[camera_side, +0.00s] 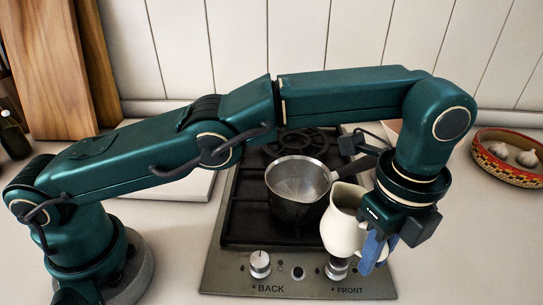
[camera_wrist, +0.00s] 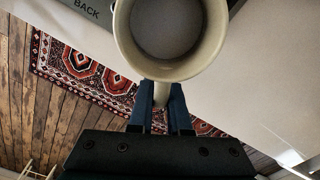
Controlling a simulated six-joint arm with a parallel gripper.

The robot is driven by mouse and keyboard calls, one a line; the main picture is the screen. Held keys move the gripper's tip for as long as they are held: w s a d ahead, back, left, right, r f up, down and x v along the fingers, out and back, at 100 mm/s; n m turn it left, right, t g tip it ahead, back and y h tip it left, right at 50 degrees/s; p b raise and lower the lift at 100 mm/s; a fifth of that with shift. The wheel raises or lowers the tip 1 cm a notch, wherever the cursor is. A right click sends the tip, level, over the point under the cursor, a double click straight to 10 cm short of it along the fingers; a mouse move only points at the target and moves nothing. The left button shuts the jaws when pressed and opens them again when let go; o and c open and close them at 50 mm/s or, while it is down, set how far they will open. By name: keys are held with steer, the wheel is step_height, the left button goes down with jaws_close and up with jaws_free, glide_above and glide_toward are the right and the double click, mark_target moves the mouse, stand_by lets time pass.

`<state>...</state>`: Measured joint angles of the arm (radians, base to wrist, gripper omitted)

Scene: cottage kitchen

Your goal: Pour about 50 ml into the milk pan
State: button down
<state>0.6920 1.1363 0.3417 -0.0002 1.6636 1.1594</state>
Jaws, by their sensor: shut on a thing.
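The milk pan (camera_side: 299,190) is a small dark pan with a bright metal inside. It sits on the black hob (camera_side: 243,215), its handle pointing to the upper right. A cream jug (camera_side: 343,222) is held just right of the pan, in front of it and over the hob's right side. My gripper (camera_side: 374,247) is shut on the jug's handle, its blue fingers on the handle. In the wrist view the jug (camera_wrist: 121,28) is seen from above with pale contents inside, and my blue fingers (camera_wrist: 161,108) close on its handle. The pan is not in the wrist view.
Two silver knobs, one on the left (camera_side: 260,264), stand on the hob's front panel. A patterned bowl (camera_side: 508,157) with garlic-like bulbs is at the right. Wooden boards (camera_side: 62,70) lean at the back left. The right counter is mostly clear.

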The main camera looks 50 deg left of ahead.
mark_target(360, 190)
steer(key=shift+a+r+h, duration=0.25)
steer(key=shift+r+h, duration=0.2)
steer(key=shift+h, duration=0.05)
steer(key=shift+w+a+r+g+h, duration=0.2)
steer(key=shift+a+r+g+h, duration=0.2)
steer(key=shift+h, duration=0.3)
steer(key=shift+w+a+r+g+h, duration=0.15)
steer(key=shift+w+a+r+h, duration=0.05)
steer(key=shift+a+r+h, duration=0.45)
steer(key=shift+w+a+r+g+h, duration=0.15)
steer(key=shift+a+r+h, duration=0.35)
steer(key=shift+h, duration=0.25)
steer(key=r, duration=0.1)
steer(key=a+r+h, duration=0.1)
steer(key=r+h, duration=0.1)
steer(key=shift+w+a+r+g, duration=0.2)
steer(key=shift+w+a+g, duration=0.05)
steer(key=shift+a+g, duration=0.1)
steer(key=h, duration=0.1)
steer(key=a+r+g+h, duration=0.1)
steer(key=h, duration=0.1)
steer(key=shift+w+a+r, duration=0.15)
steer(key=shift+r, duration=0.05)
steer(key=shift+a+r, duration=0.1)
steer(key=shift+r, duration=0.05)
steer(key=shift+w+a+h, duration=0.15)
steer(key=shift+a+h, duration=0.25)
steer(key=shift+h, duration=0.6)
